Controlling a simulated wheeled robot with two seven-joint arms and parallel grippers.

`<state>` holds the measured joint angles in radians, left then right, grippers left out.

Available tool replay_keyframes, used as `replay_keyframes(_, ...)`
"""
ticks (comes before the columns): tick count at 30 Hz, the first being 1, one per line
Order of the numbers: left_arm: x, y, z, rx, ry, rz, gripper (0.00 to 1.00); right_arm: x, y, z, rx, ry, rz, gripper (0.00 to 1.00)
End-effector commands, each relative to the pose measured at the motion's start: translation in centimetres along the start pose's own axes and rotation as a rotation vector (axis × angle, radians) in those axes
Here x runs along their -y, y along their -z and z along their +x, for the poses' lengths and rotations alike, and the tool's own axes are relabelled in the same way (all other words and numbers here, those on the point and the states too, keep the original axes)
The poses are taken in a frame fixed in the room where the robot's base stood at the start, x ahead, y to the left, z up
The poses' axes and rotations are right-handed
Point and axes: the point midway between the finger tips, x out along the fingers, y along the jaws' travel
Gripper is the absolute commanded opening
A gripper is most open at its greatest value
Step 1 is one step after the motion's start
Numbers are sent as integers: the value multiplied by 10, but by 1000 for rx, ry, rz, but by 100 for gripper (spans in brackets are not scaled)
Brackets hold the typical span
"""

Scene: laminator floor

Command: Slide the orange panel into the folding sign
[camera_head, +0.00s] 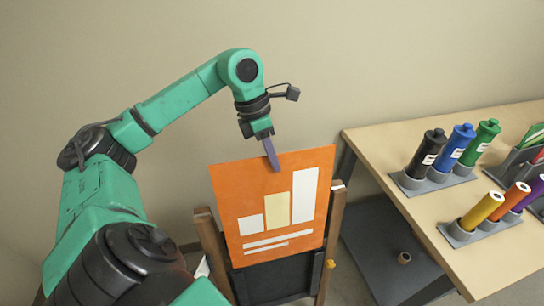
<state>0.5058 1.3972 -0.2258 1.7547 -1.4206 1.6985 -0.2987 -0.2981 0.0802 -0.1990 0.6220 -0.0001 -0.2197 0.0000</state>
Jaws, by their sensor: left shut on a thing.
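The orange panel (309,228) has white and pale yellow bars printed on it and stands upright, slightly tilted, in the middle of the camera_head view. My left gripper (272,160) is shut on the panel's top edge, coming down from above. The folding sign (273,282) is a wooden-framed black board below and behind the panel. The panel's lower part overlaps the sign's frame between its two posts. Whether the panel's lower edge sits inside the sign's slot I cannot tell. My right gripper is not in view.
A wooden table (405,130) stands at the right, with black, blue and green bottles (457,146) and coloured rolls (482,211) in grey holders. A dark lower shelf (380,245) holds a small brown roll (404,258). A plain wall is behind.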

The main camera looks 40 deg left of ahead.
Motion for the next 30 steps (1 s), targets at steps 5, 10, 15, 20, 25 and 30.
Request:
replay_keyframes(5, 0, 0, 0, 1, 0, 0, 0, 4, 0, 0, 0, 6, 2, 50)
replay_keyframes(10, 0, 0, 1, 0, 0, 0, 0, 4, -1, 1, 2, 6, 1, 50)
replay_keyframes(15, -1, 1, 4, 0, 0, 0, 0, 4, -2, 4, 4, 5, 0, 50)
replay_keyframes(20, -2, 1, 5, 0, 0, 0, 0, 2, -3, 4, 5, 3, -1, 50)
replay_keyframes(25, -1, 1, 5, 0, 0, 0, 0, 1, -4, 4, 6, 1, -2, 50)
replay_keyframes(30, -2, 2, 8, 0, 0, 0, 0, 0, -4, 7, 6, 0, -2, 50)
